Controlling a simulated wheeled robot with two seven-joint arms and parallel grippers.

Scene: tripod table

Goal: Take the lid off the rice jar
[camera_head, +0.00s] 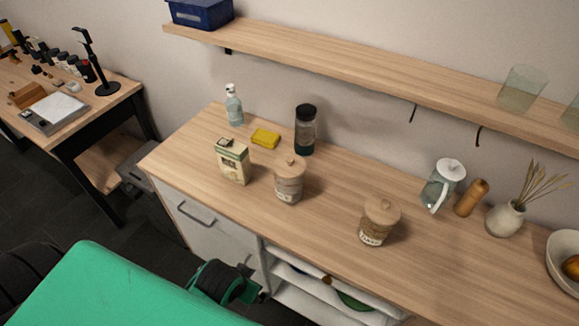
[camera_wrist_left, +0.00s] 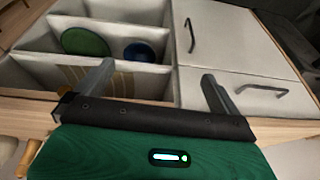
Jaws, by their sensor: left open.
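Two clear jars with round wooden knobbed lids stand upright on the counter in the head view. One jar (camera_head: 289,187) is near the middle, and the other jar (camera_head: 373,231) is further right and nearer the front edge. Each has its lid on: the middle lid (camera_head: 290,167) and the right lid (camera_head: 382,211). Their labels are too small to read, so I cannot tell which holds rice. My left gripper (camera_wrist_left: 158,72) shows open and empty in the left wrist view, facing the cabinet front, away from both jars. My right gripper is not in view.
A carton (camera_head: 233,162), yellow sponge (camera_head: 265,138), dark bottle (camera_head: 305,131) and soap bottle (camera_head: 234,106) stand left and behind the jars. A glass pitcher (camera_head: 441,187), wooden mill (camera_head: 470,198) and vase (camera_head: 504,219) stand right. A wall shelf (camera_head: 350,68) overhangs. Counter between the jars is clear.

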